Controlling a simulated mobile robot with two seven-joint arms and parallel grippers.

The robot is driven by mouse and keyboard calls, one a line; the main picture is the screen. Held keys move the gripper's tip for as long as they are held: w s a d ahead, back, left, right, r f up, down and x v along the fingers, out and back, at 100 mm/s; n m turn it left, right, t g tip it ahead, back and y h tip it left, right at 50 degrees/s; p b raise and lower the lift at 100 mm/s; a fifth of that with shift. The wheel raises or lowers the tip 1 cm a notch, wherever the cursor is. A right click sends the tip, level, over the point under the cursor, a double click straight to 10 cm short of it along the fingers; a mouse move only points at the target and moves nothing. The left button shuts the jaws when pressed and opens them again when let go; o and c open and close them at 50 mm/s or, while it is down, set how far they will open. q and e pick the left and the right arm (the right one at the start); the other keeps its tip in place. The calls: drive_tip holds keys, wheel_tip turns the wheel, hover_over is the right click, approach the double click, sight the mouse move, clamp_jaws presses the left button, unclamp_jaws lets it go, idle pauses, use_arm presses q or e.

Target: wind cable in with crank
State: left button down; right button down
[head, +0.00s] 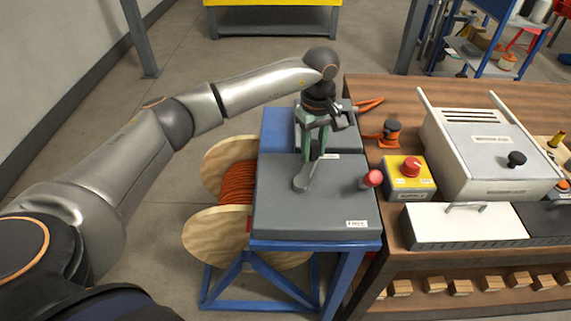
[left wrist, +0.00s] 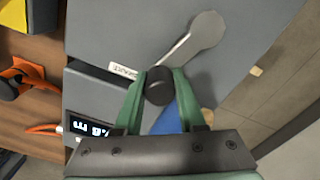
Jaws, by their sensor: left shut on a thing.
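The crank (head: 303,180) lies on top of a dark grey box (head: 320,215); its flat metal arm (left wrist: 185,47) shows in the left wrist view. My left gripper (head: 312,152) reaches down from above and is shut on the crank's dark round knob (left wrist: 159,86), which sits between its green fingers. A wooden drum (head: 225,235) with orange cable (head: 237,183) wound on it stands at the box's left side. In the head view my gripper hides the crank knob. My right gripper is not in view.
A blue frame (head: 262,246) carries the box. A red knob (head: 372,179) stands on its right edge. The wooden bench (head: 390,90) to the right holds a yellow box with a red button (head: 410,168) and a light grey case (head: 480,150). Floor at the left is clear.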

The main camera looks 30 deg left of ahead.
use_arm(q)
drive_tip(key=shift+d, duration=1.15)
drive_tip(key=shift+s+d, duration=0.15)
drive_tip(key=shift+d, duration=0.45)
drive_tip(key=shift+s+d, duration=0.15)
drive_tip(key=shift+d, duration=0.45)
drive_tip(key=shift+s+d+p, duration=0.35)
drive_tip(key=shift+s+d, duration=0.2)
drive_tip(key=shift+d, duration=0.3)
drive_tip(key=shift+s+d, duration=0.7)
drive_tip(key=shift+s, duration=0.15)
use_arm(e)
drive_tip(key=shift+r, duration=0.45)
use_arm(q)
drive_tip(key=shift+c, duration=2.1)
unclamp_jaws()
drive_tip(key=shift+w+a, duration=0.1)
wheel_tip(320, 180, up, 12)
drive_tip(key=shift+r, duration=0.25)
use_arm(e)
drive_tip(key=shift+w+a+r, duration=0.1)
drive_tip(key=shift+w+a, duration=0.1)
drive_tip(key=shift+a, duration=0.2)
